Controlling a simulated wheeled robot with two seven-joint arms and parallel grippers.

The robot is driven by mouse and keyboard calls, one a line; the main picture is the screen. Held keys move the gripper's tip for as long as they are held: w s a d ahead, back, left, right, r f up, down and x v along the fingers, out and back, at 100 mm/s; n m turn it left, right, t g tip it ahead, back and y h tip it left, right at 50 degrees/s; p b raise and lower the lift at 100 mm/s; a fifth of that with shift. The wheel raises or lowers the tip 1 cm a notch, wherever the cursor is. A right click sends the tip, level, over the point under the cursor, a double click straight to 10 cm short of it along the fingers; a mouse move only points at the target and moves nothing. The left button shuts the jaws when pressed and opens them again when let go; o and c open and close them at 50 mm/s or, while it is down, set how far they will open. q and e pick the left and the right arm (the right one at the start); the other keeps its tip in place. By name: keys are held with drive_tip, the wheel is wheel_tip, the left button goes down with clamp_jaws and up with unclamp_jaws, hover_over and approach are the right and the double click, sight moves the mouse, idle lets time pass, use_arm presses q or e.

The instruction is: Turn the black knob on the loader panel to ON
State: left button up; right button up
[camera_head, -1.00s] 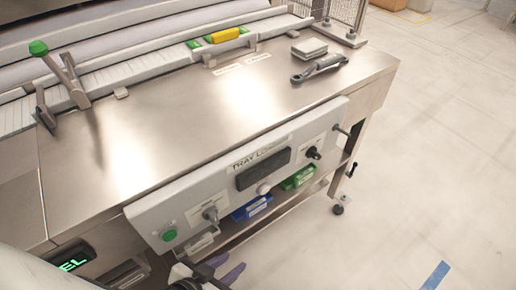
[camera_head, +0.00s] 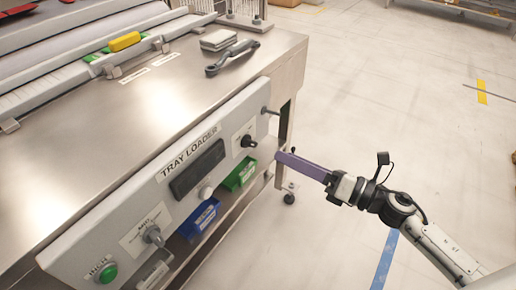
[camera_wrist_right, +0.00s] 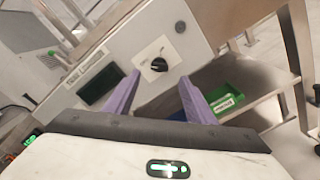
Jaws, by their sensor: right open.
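The black knob (camera_head: 247,141) sits on a pale label plate at the right end of the grey TRAY LOADER panel (camera_head: 222,118). In the right wrist view the knob (camera_wrist_right: 159,65) shows on its white plate, between and beyond my fingertips. Its pointer setting is too small to read. My right gripper (camera_head: 284,160) has purple fingers and is apart from the panel, to the right of and slightly below the knob. In the wrist view its fingers (camera_wrist_right: 160,79) are spread with nothing between them. My left gripper is not in view.
Blue (camera_head: 199,218) and green bins (camera_head: 238,176) sit below.

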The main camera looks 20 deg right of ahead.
sight(255, 143)
drive_tip(key=x, duration=0.9)
drive_tip(key=shift+w+a, duration=0.25)
drive_tip(key=c, duration=1)
drive_tip(key=shift+p, duration=0.3)
drive_tip(key=shift+c, duration=0.2)
